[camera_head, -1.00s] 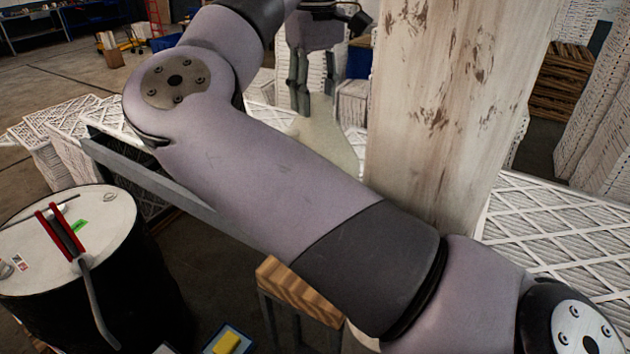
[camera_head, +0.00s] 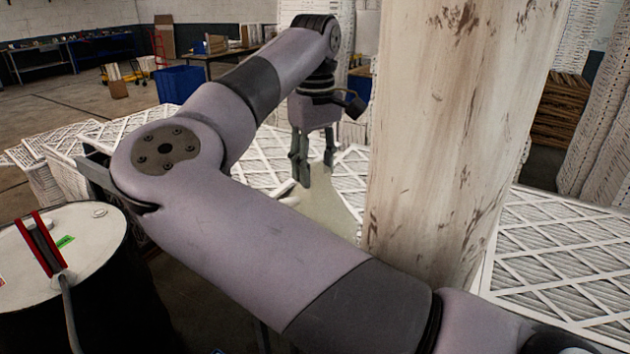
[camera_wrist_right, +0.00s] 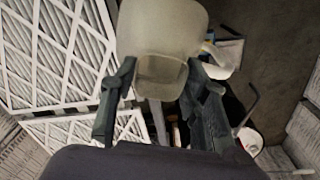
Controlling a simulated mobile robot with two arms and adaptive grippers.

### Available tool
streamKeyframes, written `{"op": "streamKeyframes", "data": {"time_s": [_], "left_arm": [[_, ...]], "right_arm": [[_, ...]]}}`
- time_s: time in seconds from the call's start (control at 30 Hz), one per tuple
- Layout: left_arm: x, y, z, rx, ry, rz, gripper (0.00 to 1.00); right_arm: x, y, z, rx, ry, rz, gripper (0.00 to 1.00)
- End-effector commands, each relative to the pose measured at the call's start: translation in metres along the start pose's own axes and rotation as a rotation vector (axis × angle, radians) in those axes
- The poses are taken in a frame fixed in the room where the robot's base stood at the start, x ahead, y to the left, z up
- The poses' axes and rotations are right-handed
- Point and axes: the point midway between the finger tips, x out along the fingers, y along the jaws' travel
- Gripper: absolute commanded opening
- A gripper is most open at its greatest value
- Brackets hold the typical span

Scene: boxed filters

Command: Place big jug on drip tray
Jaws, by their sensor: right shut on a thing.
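My right gripper (camera_head: 315,172) hangs fingers down beyond my forearm in the head view. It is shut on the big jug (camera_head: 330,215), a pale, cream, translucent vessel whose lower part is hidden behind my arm. In the right wrist view the jug (camera_wrist_right: 165,28) is between the two dark fingers (camera_wrist_right: 160,92), with its handle to the right. The drip tray cannot be made out with certainty. My left gripper is not in view.
A worn whitish post (camera_head: 455,130) stands just right of the jug. Stacked white-framed filters (camera_head: 560,255) lie around it. A black drum (camera_head: 95,300) with a white top and red-handled tool (camera_head: 42,243) stands at left. Blue bins (camera_head: 181,84) stand behind.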

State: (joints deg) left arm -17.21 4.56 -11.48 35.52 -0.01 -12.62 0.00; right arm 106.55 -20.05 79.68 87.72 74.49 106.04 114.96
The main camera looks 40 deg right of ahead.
Motion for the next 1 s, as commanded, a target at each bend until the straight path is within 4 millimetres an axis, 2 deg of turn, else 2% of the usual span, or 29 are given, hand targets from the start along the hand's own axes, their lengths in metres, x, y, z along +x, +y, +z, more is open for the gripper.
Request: {"op": "streamKeyframes", "data": {"time_s": [0.03, 0.07, 0.47, 0.5, 0.8, 1.0], "left_arm": [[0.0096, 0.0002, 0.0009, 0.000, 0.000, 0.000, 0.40], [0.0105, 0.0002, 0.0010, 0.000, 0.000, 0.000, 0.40], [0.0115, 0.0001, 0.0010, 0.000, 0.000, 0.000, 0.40], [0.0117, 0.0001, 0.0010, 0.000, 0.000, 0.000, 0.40], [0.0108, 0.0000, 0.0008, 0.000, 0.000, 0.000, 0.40], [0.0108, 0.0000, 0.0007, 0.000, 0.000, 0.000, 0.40]], "right_arm": [[0.0101, -0.0001, -0.0001, -0.001, 0.002, 0.001, 0.00], [0.0116, -0.0002, -0.0002, -0.001, 0.002, 0.002, 0.00], [0.0142, -0.0001, -0.0002, -0.001, 0.002, 0.002, 0.00], [0.0154, -0.0001, -0.0001, -0.001, 0.000, 0.000, 0.42], [0.0145, -0.0002, -0.0001, -0.001, 0.000, 0.000, 0.62], [0.0145, -0.0001, -0.0001, -0.001, 0.000, 0.000, 0.62]]}}
